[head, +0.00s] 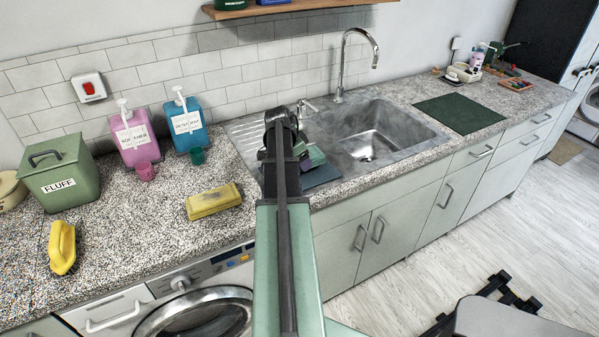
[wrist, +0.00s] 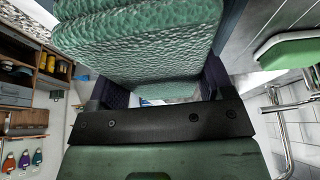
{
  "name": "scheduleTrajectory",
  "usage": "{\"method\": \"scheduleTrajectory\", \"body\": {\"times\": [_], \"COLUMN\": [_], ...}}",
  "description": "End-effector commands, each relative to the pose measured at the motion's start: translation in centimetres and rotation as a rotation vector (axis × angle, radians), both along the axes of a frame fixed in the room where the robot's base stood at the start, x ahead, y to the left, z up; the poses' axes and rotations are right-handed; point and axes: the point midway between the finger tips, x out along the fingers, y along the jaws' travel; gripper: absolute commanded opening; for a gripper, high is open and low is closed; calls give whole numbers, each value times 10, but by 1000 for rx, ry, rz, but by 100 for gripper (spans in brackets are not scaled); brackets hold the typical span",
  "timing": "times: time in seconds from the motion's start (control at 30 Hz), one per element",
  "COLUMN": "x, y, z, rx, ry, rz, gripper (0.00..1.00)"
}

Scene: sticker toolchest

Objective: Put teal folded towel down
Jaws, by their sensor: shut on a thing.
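The teal folded towel (wrist: 140,55) fills the upper middle of the wrist view, its folded layers stacked and its surface bumpy. My gripper (wrist: 165,90) is shut on it, with a dark finger on each side. In the head view my gripper (head: 304,154) is mostly behind my own arm, over the counter at the sink's left front. The towel is hard to make out there. A dark blue flat thing (head: 322,176) lies below the gripper on the counter edge. I cannot tell whether the towel touches anything beneath it.
The sink (head: 380,130) with its tall tap (head: 342,70) is right of the gripper. A dark green mat (head: 459,113) lies bare beyond it.

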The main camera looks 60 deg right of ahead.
Motion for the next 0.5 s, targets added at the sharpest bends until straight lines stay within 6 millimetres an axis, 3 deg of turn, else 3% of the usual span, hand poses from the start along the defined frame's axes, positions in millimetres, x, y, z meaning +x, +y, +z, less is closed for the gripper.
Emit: {"method": "scheduleTrajectory", "body": {"times": [0.03, 0.1, 0.47, 0.5], "x": [0, 0, 0, 0], "y": [0, 0, 0, 0], "z": [-23, -29, -29, -27], "rx": [0, 0, 0, 0], "ry": [0, 0, 0, 0], "rz": [0, 0, 0, 0], "gripper": [45, 45, 45, 80]}}
